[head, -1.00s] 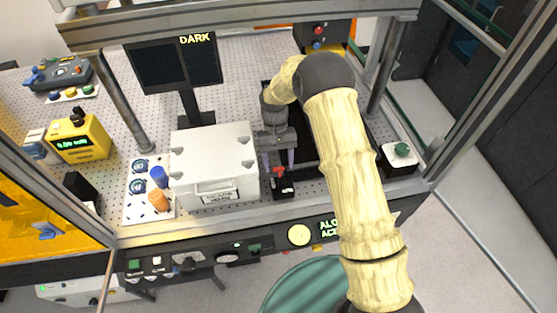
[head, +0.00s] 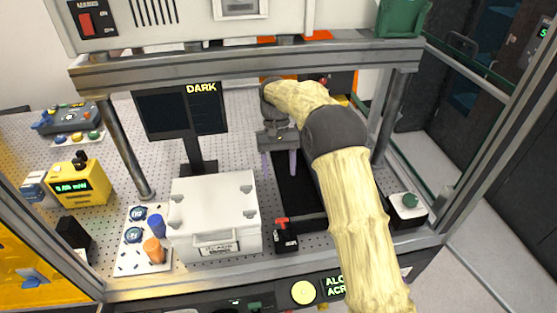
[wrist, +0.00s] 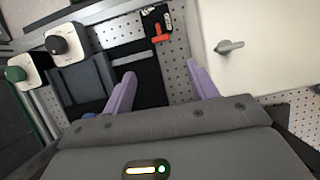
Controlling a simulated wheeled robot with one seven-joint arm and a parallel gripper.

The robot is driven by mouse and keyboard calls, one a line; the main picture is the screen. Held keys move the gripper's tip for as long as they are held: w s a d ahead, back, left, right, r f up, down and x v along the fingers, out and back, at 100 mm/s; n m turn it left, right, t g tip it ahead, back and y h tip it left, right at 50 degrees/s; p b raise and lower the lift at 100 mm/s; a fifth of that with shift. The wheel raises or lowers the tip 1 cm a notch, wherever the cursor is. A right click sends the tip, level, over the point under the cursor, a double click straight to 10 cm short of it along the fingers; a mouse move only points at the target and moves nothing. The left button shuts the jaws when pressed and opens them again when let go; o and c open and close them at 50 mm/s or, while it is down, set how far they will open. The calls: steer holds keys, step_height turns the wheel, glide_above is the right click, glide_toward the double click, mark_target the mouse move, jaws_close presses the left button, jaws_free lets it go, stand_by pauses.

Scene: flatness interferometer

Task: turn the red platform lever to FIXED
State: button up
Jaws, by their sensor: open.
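The red platform lever (head: 282,222) stands on a small black block (head: 286,241) at the front of the perforated table, just right of the white box. In the wrist view the red lever (wrist: 160,34) shows at the top middle, T-shaped on its black block. Small markings beside it are too small to read. My gripper (head: 279,163) is behind and above the lever, apart from it, over the black platform area. Its two purple fingers (wrist: 158,88) are spread with nothing between them.
The white box (head: 213,212) with grey latches stands close left of the lever. A black long unit (head: 300,190) lies to its right. A green-knobbed box (head: 408,209) is at the right. A metal frame bar (head: 250,64) crosses above the table. A monitor reading DARK (head: 181,112) stands behind.

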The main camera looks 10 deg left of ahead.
steer(key=v, duration=0.2)
steer(key=shift+w+r, duration=0.15)
steer(key=shift+r, duration=0.2)
steer(key=s+d+m+t+y, duration=0.1)
steer(key=s+d+t, duration=0.1)
steer(key=s+d, duration=0.35)
steer(key=s+d+t, duration=0.2)
steer(key=s+d, duration=0.1)
steer(key=d, duration=0.5)
steer(key=s+d+f+m+t, duration=0.1)
steer(key=s+d, duration=0.3)
steer(key=s, duration=0.3)
steer(key=s+d+f+t, duration=0.1)
steer(key=s+d+t, duration=0.1)
steer(key=s+d, duration=0.2)
steer(key=s, duration=0.3)
steer(key=shift+s+f+m, duration=0.3)
steer(key=shift+m, duration=0.1)
